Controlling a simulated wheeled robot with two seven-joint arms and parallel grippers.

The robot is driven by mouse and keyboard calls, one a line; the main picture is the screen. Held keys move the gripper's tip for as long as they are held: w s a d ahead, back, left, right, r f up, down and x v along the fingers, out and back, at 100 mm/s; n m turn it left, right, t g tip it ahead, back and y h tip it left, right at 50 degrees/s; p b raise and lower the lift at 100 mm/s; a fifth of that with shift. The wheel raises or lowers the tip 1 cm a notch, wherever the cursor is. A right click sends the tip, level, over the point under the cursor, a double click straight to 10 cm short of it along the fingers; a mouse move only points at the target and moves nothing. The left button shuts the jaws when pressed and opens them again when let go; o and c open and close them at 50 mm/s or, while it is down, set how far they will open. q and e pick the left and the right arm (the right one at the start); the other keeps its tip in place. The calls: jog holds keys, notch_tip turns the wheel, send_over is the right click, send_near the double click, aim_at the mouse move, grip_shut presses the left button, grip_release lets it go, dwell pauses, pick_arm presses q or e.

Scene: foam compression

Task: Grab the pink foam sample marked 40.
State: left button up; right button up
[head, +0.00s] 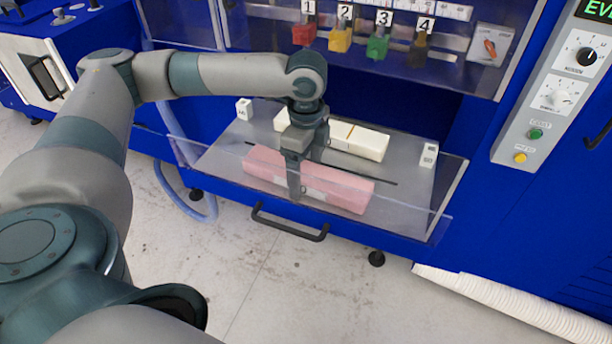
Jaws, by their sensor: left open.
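The pink foam sample (338,190) is a long block lying along the front of the grey tray (215,160), behind a clear front panel. My left gripper (296,190) points down at the middle of the pink block, and its fingers overlap the block in the head view. The jaws are open. I cannot tell whether the fingers straddle the block or touch it. A pale band shows on the block by the fingers; no number is readable there. My right gripper is not in view.
A cream foam block (360,141) lies behind the pink one, partly hidden by my left arm. Small white marker blocks stand at the tray's left (244,109) and right (429,155). A black handle (290,222) is on the front. Numbered coloured clamps (378,46) hang above.

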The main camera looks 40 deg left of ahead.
aim_at(306, 171)
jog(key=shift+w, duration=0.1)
